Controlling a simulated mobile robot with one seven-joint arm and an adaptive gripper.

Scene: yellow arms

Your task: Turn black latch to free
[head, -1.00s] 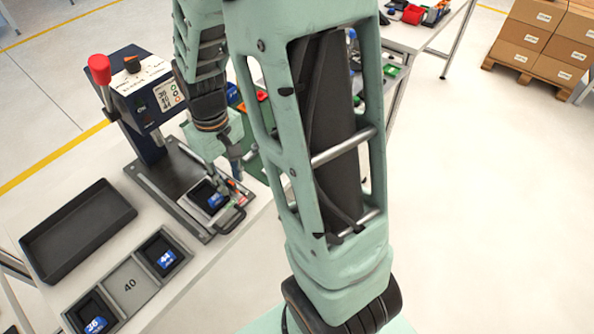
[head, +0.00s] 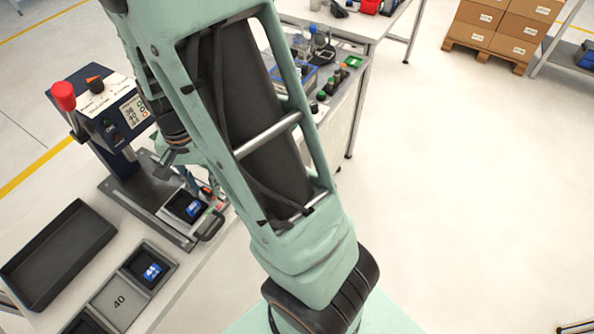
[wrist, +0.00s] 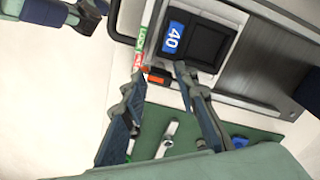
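The fixture (head: 150,205) on the bench holds a dark block with a blue label reading 40 (wrist: 172,38); the block also shows in the head view (head: 184,205). A red and green strip (wrist: 139,55) runs beside it. A small black piece with an orange face (wrist: 157,77), apparently the latch, sits at the block's near corner. My gripper (wrist: 161,73) is open, with its two fingertips on either side of this piece; contact cannot be told. In the head view my arm hides most of the gripper.
A black loop handle (head: 210,224) sticks out at the fixture's front. A press with a red knob (head: 62,96) stands behind. An empty black tray (head: 60,250) and a grey tray marked 40 (head: 118,300) lie left and in front. Open floor is to the right.

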